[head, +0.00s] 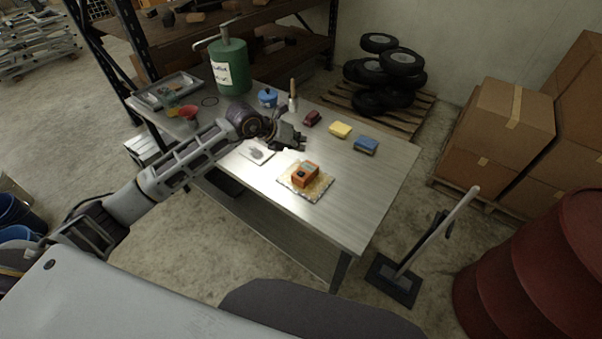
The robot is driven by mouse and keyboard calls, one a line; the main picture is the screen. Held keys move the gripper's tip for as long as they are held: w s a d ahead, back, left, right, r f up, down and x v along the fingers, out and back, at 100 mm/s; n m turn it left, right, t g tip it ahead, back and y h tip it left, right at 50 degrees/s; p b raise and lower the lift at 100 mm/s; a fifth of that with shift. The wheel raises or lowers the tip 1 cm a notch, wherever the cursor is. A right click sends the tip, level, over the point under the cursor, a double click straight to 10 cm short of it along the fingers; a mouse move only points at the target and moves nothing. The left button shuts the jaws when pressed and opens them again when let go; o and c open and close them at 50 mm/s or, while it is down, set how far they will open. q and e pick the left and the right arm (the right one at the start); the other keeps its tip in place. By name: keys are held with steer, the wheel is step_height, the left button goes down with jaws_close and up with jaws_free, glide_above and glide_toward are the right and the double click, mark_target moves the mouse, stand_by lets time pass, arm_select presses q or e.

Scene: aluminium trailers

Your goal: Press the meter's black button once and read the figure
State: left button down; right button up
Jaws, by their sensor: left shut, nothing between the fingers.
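The orange meter (306,174) sits on a light, patterned square mat (322,187) near the front edge of the metal table. Its face and dark details are too small to read, and I cannot make out a figure or pick out the black button. My left gripper (302,145) is shut and empty, above the table behind and slightly left of the meter, apart from it. My right gripper does not show.
On the table (370,205) are a white card (256,152), a yellow sponge (340,130), a blue block (366,145), a dark red item (312,118), a brush (293,98), a blue pot (267,97) and a green canister (230,68). The table's right end is clear.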

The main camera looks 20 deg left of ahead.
arm_select(q)
steer(key=shift+n, duration=0.8)
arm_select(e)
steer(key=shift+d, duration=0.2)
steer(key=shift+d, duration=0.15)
arm_select(q)
steer(key=shift+f, duration=0.15)
steer(key=b, duration=0.3)
glide_above(299, 171)
steer(key=shift+f, duration=2.95)
steer(key=shift+f+b, duration=0.8)
steer(key=shift+f, duration=0.5)
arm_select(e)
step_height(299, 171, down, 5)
